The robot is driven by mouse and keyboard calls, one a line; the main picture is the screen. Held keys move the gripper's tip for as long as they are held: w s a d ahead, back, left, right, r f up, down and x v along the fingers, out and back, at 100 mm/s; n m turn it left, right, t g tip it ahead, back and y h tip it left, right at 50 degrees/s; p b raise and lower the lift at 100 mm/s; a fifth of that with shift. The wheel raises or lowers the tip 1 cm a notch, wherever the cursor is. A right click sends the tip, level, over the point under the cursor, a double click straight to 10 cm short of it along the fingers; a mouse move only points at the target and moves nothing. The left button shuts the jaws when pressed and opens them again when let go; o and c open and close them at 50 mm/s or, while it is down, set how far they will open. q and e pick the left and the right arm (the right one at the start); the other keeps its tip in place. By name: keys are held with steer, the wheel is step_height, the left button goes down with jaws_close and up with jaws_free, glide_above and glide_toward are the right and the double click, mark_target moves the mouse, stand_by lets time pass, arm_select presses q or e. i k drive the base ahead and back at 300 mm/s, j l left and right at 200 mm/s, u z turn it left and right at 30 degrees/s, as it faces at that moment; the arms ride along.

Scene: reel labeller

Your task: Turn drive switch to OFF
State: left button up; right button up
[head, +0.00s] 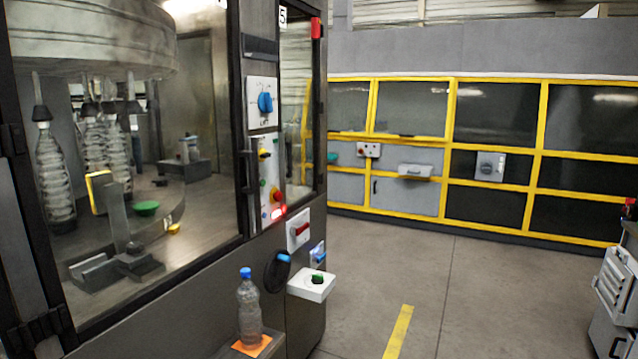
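Several switches are in the head view, and I cannot read which one is the drive switch. A blue rotary knob (265,102) sits on a white plate high on the machine's front post. A red-handled switch (301,230) is on a white plate lower down, its handle lying roughly level. A black disc with a blue handle (284,258) is below and left of it. A grey box with a dark rotary knob (489,166) is on the far yellow-framed wall. The labels are too small to read. Neither of my grippers is in view.
A clear bottle with a blue cap (249,308) stands on a ledge by an orange patch. Glass doors enclose bottles (55,175) at left. The floor (450,270) is clear.

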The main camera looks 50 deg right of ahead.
mark_target(263, 154)
steer(key=z, duration=1.35)
steer(key=i+l+z, duration=0.15)
steer(key=i+z, duration=0.15)
steer(key=i, duration=0.1)
